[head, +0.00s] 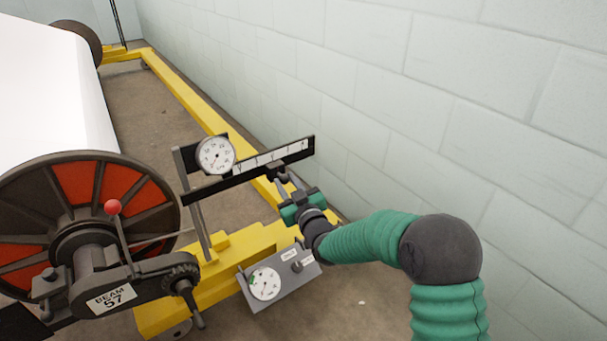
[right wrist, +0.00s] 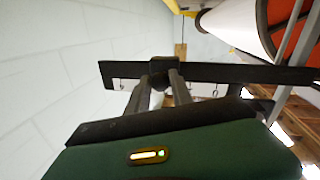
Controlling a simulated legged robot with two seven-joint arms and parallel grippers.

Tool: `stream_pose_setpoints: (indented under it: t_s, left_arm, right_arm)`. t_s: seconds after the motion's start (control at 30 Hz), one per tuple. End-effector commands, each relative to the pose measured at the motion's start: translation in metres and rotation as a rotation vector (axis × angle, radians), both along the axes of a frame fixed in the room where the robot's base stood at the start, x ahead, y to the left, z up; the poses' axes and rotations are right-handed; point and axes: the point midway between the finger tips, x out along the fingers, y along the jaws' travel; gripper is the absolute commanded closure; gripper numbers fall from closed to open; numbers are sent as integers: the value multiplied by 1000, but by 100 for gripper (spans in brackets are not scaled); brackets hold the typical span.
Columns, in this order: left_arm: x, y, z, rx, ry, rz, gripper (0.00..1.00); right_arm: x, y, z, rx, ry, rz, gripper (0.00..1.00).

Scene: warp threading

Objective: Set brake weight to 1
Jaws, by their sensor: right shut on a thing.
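The brake weight (head: 277,171) is a small dark block on the black scale bar (head: 207,190), right of the middle of its length. The bar slants up to the right and carries a white numbered strip (head: 262,160); its figures are too small to read surely. My right gripper (head: 282,181) is shut on the weight from below. In the right wrist view both fingers (right wrist: 162,85) meet the dark block (right wrist: 161,66) on the bar (right wrist: 225,72). My left gripper does not show.
A round dial (head: 216,155) stands at the bar's left part. A grey panel with a second dial (head: 265,284) sits below my right gripper. The warp beam wheel (head: 90,190) with red panels and a red-knobbed lever (head: 113,207) is at left. A block wall (head: 400,90) stands behind.

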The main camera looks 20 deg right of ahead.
Motion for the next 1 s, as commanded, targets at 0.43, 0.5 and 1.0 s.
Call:
stream_pose_setpoints:
  t_s: [0.43, 0.5, 1.0]
  left_arm:
    - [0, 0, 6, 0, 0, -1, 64]
    - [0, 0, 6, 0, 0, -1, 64]
    - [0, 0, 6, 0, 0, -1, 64]
  right_arm:
    - [-19, 51, 0, -1, -1, -3, 100]
    - [-19, 51, 0, -1, -1, -5, 100]
    - [-18, 50, 1, 0, -4, -5, 52]
